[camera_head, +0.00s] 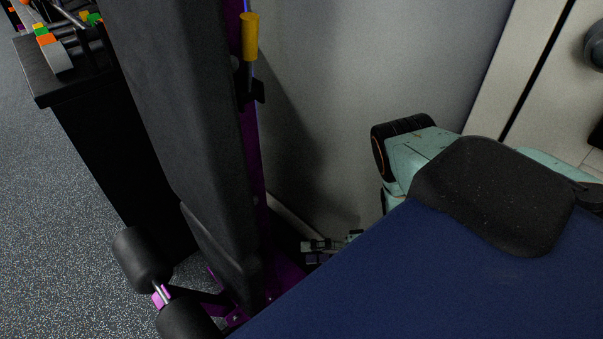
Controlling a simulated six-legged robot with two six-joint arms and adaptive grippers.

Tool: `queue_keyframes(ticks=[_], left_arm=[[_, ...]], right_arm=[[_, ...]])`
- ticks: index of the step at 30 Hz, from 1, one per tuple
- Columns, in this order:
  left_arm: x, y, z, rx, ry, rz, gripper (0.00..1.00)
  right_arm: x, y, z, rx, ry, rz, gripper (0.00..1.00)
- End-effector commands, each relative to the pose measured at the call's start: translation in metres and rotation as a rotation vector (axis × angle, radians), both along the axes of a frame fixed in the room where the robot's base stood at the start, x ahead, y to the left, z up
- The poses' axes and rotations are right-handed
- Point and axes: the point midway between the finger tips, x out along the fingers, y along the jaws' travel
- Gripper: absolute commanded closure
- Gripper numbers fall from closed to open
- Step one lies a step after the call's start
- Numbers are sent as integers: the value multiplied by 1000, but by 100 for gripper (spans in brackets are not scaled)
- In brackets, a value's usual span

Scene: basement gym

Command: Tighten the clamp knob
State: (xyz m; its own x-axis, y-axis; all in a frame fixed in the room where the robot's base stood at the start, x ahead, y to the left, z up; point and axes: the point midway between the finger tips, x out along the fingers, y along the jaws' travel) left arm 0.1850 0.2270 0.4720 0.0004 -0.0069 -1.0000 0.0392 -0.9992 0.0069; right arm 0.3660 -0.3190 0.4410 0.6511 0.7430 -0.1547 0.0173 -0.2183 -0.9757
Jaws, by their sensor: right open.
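No part can be made out for certain as the clamp knob. A yellow cylindrical grip (250,37) on a metal rod stands upright at the purple post of a gym bench, at the top middle. A black bracket (257,92) sits just below it. My right gripper (326,249) shows small and low in the middle, near the foot of the wall, partly hidden by the blue surface in front. It is open, well below the yellow grip and apart from it. My left gripper is not in view.
The bench's black backrest (180,110) stands steeply, with black foam rollers (141,256) at its foot. A black cabinet (100,130) with colored weights on top stands at the left. A grey wall (370,60) is close behind. Speckled floor (40,190) is clear at left.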

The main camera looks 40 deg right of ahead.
Motion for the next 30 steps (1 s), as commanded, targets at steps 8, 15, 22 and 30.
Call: queue_keyframes(ticks=[8, 15, 22, 30], left_arm=[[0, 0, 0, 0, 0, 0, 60], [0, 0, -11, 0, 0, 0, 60], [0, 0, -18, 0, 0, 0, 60], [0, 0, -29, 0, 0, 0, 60]], right_arm=[[-1, -1, 0, 0, 0, 0, 34], [24, 28, -7, 1, 1, 2, 34], [42, 48, -11, 2, -1, 3, 34], [65, 76, -17, 1, -1, 3, 34]])
